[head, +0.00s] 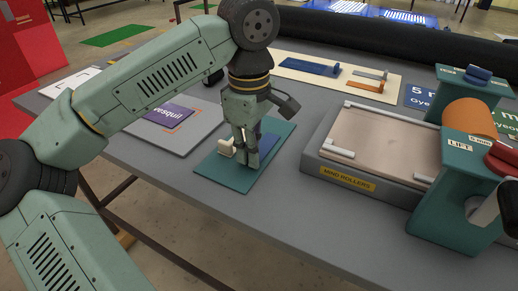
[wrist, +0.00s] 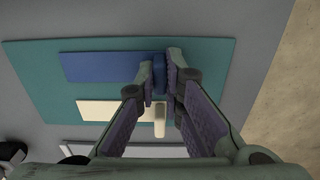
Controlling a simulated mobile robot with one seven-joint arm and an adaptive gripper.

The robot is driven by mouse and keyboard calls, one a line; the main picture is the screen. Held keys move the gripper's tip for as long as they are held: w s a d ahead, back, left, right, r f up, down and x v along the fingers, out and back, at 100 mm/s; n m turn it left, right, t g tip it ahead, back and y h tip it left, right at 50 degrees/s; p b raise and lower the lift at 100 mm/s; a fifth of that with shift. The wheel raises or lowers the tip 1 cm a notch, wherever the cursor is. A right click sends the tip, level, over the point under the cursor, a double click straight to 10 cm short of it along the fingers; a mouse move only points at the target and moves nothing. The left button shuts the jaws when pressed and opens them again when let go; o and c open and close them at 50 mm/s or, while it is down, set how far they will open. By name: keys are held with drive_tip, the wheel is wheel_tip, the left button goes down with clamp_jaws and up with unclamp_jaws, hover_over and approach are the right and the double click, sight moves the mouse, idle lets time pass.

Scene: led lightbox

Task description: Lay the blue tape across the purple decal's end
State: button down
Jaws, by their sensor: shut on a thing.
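My gripper (head: 247,158) points down over a teal mat (head: 212,170) on the table. In the wrist view my gripper (wrist: 161,80) is shut on the raised end tab of the blue tape (wrist: 100,67), a flat strip along the mat's far side. Whether the tape is clear of the mat I cannot tell. A cream piece with its own tab (wrist: 100,111) lies beside the tape on the same mat. The purple decal (head: 168,115) lies left of my gripper, on a pale grey board with orange corner marks. My gripper hides part of the tape in the head view.
A roller machine (head: 340,178) labelled "MIND ROLLERS" stands to the right, with a teal upright (head: 463,185) and an orange roller (head: 470,117). A cream board (head: 300,67) with blue and orange tools lies behind. The front table edge is clear.

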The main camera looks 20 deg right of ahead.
drive_tip(key=shift+r, duration=0.1)
drive_tip(key=shift+r+p, duration=1.4)
drive_tip(key=shift+r, duration=0.5)
drive_tip(key=shift+r, duration=0.1)
